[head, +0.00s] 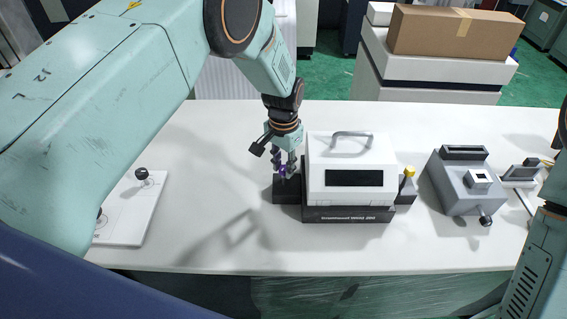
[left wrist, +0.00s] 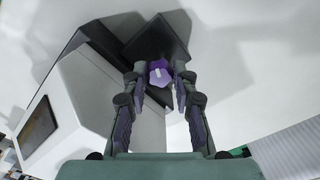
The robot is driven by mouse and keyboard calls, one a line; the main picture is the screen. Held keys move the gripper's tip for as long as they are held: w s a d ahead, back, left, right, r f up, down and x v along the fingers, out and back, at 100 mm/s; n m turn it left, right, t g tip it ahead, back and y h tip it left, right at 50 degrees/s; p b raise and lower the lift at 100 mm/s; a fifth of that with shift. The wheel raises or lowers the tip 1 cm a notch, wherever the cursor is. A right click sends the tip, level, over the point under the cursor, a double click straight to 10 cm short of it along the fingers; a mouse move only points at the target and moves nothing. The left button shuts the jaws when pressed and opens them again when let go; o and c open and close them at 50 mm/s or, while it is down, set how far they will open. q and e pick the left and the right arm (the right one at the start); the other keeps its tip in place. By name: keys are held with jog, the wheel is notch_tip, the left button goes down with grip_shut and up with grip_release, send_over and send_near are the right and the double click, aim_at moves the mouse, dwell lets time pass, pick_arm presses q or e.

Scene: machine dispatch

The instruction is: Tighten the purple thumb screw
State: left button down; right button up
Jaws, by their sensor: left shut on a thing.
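The purple thumb screw (left wrist: 159,75) has a white mark on its head and sits on a dark ledge (head: 286,192) at the left side of the white machine (head: 350,153). My left gripper (head: 285,169) points down over the ledge, its fingers shut around the screw. In the left wrist view its two fingertips (left wrist: 160,79) lie on either side of the screw head. In the head view the fingers mostly hide the screw. A yellow knob (head: 409,172) stands on the machine's right ledge. My right gripper is not in view.
A grey device with a lever (head: 465,185) stands right of the machine. A white plate with black knobs (head: 128,210) lies on the left of the white table (head: 400,249). A cardboard box (head: 455,33) rests on white boxes behind. The table front is clear.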

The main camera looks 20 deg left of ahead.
pick_arm(q)
jog(key=m, duration=0.3)
jog(key=shift+w+r+m, duration=0.2)
jog(key=shift+w+m, duration=0.1)
jog(key=shift+m, duration=0.1)
jog(key=m, duration=0.3)
jog(key=shift+m+p, duration=0.3)
jog(key=shift+p, duration=0.1)
jog(key=m, duration=0.3)
jog(key=shift+m, duration=0.3)
jog(key=shift+m+p, duration=0.35)
jog(key=shift+m, duration=1.55)
jog(key=c, duration=1.4)
grip_release()
jog(key=o, duration=0.3)
jog(key=shift+s+d+f, duration=0.1)
jog(key=shift+d, duration=0.05)
jog(key=shift+o, duration=0.2)
